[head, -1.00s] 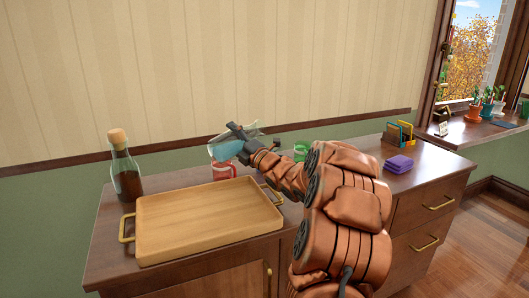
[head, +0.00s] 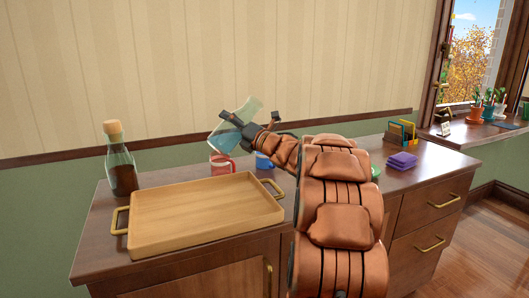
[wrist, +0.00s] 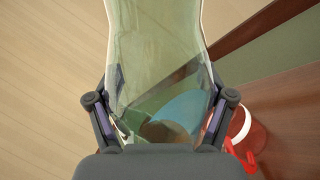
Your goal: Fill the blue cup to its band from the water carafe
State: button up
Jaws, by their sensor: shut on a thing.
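My gripper (head: 250,127) is shut on the clear water carafe (head: 241,113), which it holds tilted above the cabinet top. Blue water shows in its lower left part. In the wrist view the carafe (wrist: 155,45) stands between the two fingers of my gripper (wrist: 160,120), with the water low in the glass. The blue cup (head: 263,161) stands on the cabinet, below and right of the carafe, partly hidden by my arm. Its band and water level cannot be made out.
A red cup (head: 222,164) stands below the carafe, also in the wrist view (wrist: 258,135). A wooden tray (head: 205,215) fills the front. A corked bottle (head: 120,165) of dark liquid stands left. A green object (head: 376,173) is mostly hidden. Purple blocks (head: 402,160) lie right.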

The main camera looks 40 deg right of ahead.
jog(key=shift+d+r+n+g+y+b, duration=0.15)
jog(key=shift+d+n+g+y+b, duration=0.1)
jog(key=shift+n+b, duration=0.8)
jog(key=shift+d+r+n+g+y+b, duration=0.15)
jog(key=shift+d+n+y+b, duration=0.1)
jog(key=shift+n+b, duration=0.75)
jog(key=n+b, duration=0.1)
jog(key=b, duration=0.1)
jog(key=n+g+b, duration=0.1)
jog(key=n+b, duration=0.1)
jog(key=shift+a+b, duration=0.3)
jog(key=shift+a, duration=0.05)
jog(key=shift+f+n+y+b, duration=0.2)
jog(key=shift+n+y+b, duration=0.1)
jog(key=shift+n+b, duration=0.9)
jog(key=shift+r+n+g, duration=0.4)
jog(key=shift+r+n, duration=0.1)
jog(key=shift+n, duration=0.35)
jog(key=shift+r, duration=0.1)
jog(key=shift+r+p, duration=1.85)
jog(key=shift+r, duration=0.65)
